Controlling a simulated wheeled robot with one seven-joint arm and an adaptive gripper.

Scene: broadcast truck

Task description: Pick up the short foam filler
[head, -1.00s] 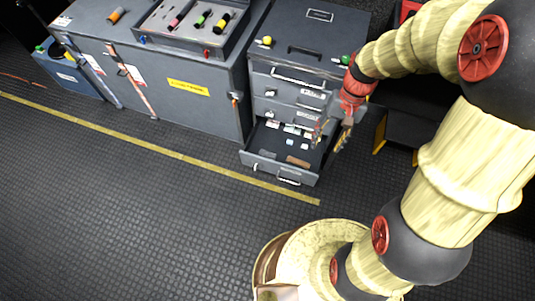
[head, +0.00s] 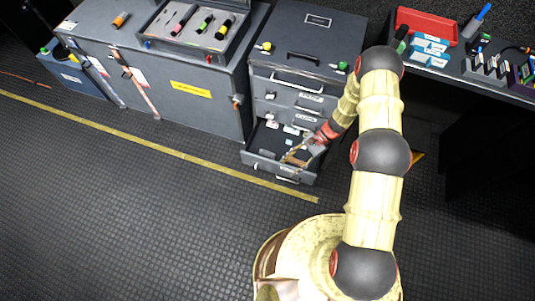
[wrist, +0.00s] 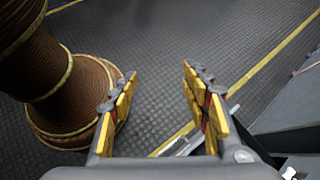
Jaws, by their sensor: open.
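My gripper (head: 295,158) is over the front part of the open bottom drawer (head: 262,160) of the grey cabinet. In the wrist view its two yellow-padded fingers (wrist: 160,82) are spread wide, with nothing between them but dark floor beyond. Several small flat pieces, pale and dark, lie in the drawer. I cannot tell which of them is the short foam filler. My gripper hides the front right part of the drawer, where a brown flat piece showed earlier.
The cabinet (head: 310,50) has shut drawers above the open one. A long grey case (head: 150,60) stands to its left. A bench with a red bin (head: 427,25) is at the right. The floor in front, with a yellow line (head: 150,137), is clear.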

